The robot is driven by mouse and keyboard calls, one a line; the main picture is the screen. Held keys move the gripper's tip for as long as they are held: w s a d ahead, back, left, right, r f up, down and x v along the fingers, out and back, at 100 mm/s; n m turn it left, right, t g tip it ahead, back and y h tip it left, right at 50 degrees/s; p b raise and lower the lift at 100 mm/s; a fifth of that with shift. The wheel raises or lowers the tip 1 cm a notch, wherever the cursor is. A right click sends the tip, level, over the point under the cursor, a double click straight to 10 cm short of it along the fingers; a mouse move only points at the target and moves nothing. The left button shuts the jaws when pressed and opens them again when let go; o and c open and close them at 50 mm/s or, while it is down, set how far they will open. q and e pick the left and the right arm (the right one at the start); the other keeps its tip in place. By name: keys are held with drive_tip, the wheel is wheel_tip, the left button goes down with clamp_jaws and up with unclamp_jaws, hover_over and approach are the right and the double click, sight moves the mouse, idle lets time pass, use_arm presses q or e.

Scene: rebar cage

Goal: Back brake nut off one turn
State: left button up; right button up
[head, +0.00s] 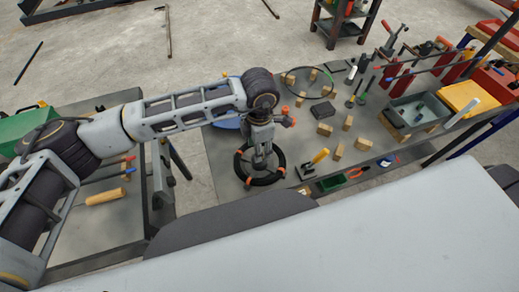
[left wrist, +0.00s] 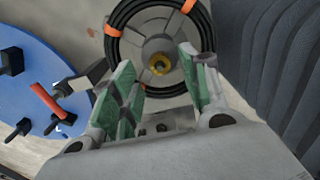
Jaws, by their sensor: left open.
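A brass-coloured nut (left wrist: 159,63) sits at the centre of a reel in the left wrist view. A black coil (left wrist: 122,18) with orange ties surrounds it. The same coil (head: 268,180) lies on the workbench in the head view, where my gripper covers the nut. My left gripper (left wrist: 157,72) has green-padded fingers, spread open and empty. The nut shows between and beyond the fingertips; I cannot tell how large the gap is. In the head view my left gripper (head: 261,155) points down over the reel. My right gripper is in neither view.
A blue disc (left wrist: 30,85) with black clamps and an orange handle is beside the reel. Another black ring (head: 308,83) lies farther back.

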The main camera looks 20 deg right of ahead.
use_arm(q)
wheel_tip(320, 180, up, 9)
idle(0.5)
idle(0.6)
